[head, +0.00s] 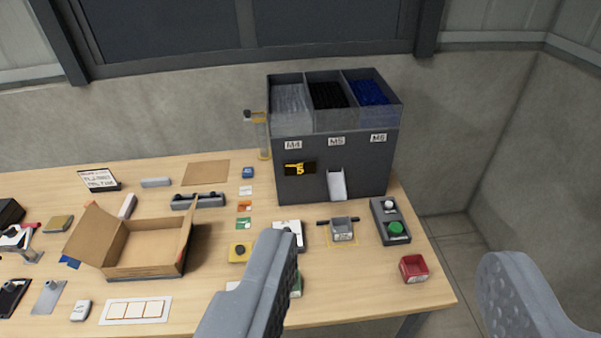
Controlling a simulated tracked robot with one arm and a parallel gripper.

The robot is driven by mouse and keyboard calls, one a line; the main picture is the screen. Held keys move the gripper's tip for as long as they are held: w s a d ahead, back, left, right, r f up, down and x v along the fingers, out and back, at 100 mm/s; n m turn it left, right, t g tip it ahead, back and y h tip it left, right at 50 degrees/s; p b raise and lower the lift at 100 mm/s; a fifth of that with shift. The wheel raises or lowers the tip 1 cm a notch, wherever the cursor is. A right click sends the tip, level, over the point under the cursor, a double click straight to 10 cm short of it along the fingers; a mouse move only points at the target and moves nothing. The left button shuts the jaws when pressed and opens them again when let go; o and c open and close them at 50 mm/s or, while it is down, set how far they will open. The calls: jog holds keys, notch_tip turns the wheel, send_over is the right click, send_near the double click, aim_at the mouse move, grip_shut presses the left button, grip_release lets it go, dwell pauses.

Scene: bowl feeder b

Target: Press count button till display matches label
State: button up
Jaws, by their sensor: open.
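A dark grey feeder (350,185) stands at the back right of the table, with bins marked M4, M5 and M6 on top. Its small black display (300,169) shows a yellow 5. A grey button box (378,222) right of the feeder carries a white button (389,205) and a large green button (395,228). A white label card (98,179) stands at the back left; its writing is too small to read surely. My gripper (390,250) is open and empty, with its fingers wide apart in the foreground. The left finger partly hides small items behind it.
A small grey cup (343,229) sits below the feeder's white chute (337,184). A red bin (413,268) stands near the table's right edge. An open cardboard box (145,262), a yellow button box (240,253) and a white tray (136,310) lie left of my gripper.

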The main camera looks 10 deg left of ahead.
grip_shut()
dwell(1.9)
